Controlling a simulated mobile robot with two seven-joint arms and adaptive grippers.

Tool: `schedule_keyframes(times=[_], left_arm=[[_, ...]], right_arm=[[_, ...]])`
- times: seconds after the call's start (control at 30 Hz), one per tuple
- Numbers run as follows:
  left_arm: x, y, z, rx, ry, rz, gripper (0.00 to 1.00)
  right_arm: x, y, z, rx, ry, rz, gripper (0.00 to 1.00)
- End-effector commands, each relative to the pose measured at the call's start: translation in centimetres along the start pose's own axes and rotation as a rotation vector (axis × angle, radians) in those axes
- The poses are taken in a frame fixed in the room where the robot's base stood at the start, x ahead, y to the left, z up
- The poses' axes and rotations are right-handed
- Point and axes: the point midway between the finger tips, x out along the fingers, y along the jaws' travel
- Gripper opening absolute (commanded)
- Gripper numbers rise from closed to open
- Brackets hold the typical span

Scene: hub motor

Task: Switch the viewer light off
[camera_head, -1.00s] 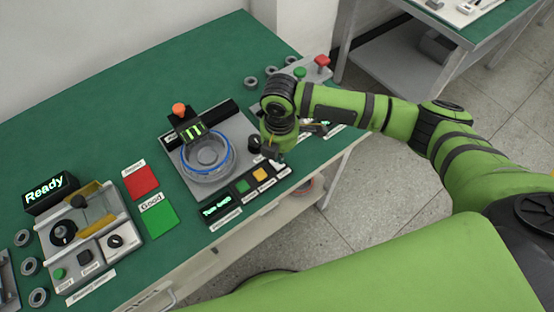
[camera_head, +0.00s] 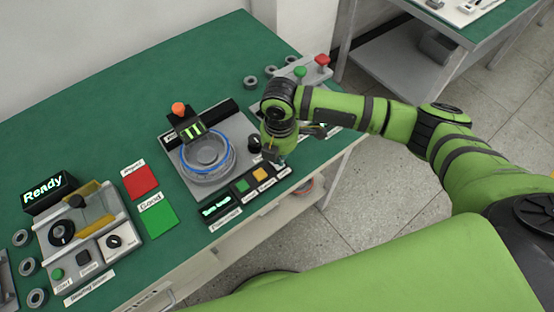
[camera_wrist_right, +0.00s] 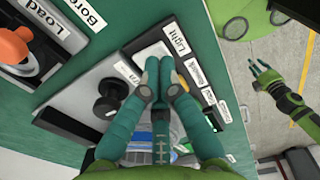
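My right gripper (camera_head: 280,159) points down over the front right corner of the viewer station (camera_head: 238,128). In the right wrist view its two fingers (camera_wrist_right: 166,64) meet at the tips, shut with nothing between them. The tips are beside the label "Light" (camera_wrist_right: 180,40), over a pale plate (camera_wrist_right: 150,52). The fingers hide what lies under them, so I cannot tell the switch's position or whether they touch it. My left gripper (camera_wrist_right: 266,76) shows small at the right of the right wrist view, its fingers apart, away from the bench.
A black knob (camera_wrist_right: 106,106) stands close left of my right fingers. The station has a round blue-rimmed part (camera_head: 208,158), an orange button (camera_head: 260,174), a green button (camera_head: 242,186) and a lit display (camera_head: 216,207). A red-button panel (camera_head: 322,60) stands behind my right arm.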

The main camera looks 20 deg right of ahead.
Motion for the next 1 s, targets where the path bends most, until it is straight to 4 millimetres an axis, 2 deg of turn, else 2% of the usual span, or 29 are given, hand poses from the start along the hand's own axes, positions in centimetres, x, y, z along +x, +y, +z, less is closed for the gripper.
schedule_keyframes(times=[1.0], left_arm=[[0.7, 0.1, 0.1, 0.001, -0.001, 0.001, 0.40]], right_arm=[[1.6, 0.0, 0.0, 0.000, -0.001, -0.001, 0.00]])
